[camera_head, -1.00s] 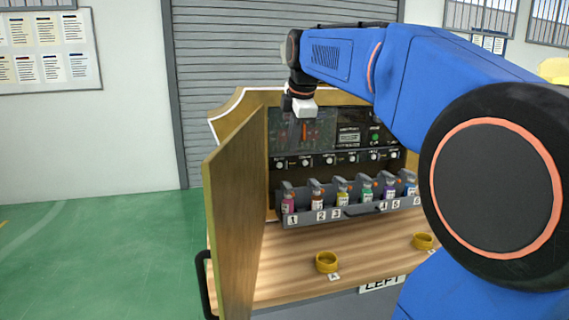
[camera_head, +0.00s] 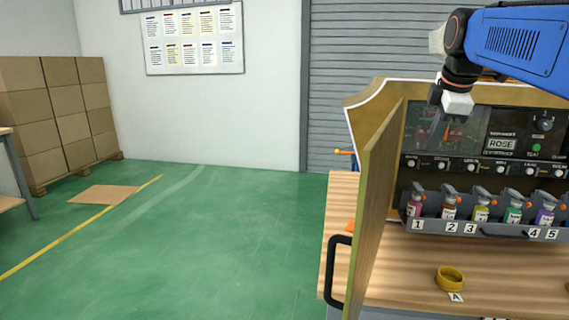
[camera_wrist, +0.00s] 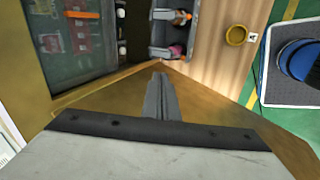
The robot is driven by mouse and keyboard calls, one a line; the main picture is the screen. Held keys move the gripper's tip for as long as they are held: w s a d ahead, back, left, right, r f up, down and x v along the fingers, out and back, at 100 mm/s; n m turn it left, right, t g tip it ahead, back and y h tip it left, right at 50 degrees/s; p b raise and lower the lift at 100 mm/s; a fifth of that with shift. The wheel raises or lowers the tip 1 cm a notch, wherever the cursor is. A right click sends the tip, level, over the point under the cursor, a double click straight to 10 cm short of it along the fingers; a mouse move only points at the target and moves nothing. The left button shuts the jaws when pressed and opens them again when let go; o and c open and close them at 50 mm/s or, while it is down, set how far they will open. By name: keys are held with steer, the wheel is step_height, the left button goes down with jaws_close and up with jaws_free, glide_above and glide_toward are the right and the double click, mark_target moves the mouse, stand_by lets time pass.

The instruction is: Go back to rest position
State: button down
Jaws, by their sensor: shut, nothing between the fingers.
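My gripper (camera_head: 447,125) hangs from the blue arm at the upper right of the head view, in front of the vending cabinet's dark panel (camera_head: 428,128). It is shut and empty. In the wrist view the closed fingers (camera_wrist: 161,97) point toward the cabinet, with the panel at upper left. A row of small perfume bottles, among them a pink one (camera_head: 414,206), a yellow one (camera_head: 481,209) and a green one (camera_head: 513,211), stands in the numbered grey rack (camera_head: 480,230) below the gripper. A yellow ring holder (camera_head: 450,279) labelled A sits on the wooden counter (camera_head: 400,285).
The cabinet's wooden side door (camera_head: 372,215) stands open, with a black handle (camera_head: 334,265) on the cart's left side. Stacked cardboard boxes (camera_head: 50,115) stand at the far left. A poster board (camera_head: 195,40) hangs on the wall.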

steer(key=s+a+f+m, duration=0.4)
steer(key=s+f, duration=0.4)
steer(key=f, duration=0.2)
steer(key=s+a+f+m+y, duration=0.1)
steer(key=s+a+f+m, duration=0.3)
steer(key=s+f, duration=0.4)
steer(key=s+a+f+m, duration=0.5)
steer(key=s+f, duration=0.3)
steer(key=f, duration=0.4)
steer(key=shift+s+f+m, duration=0.25)
steer(key=shift+m, duration=0.25)
steer(key=shift+a, duration=0.1)
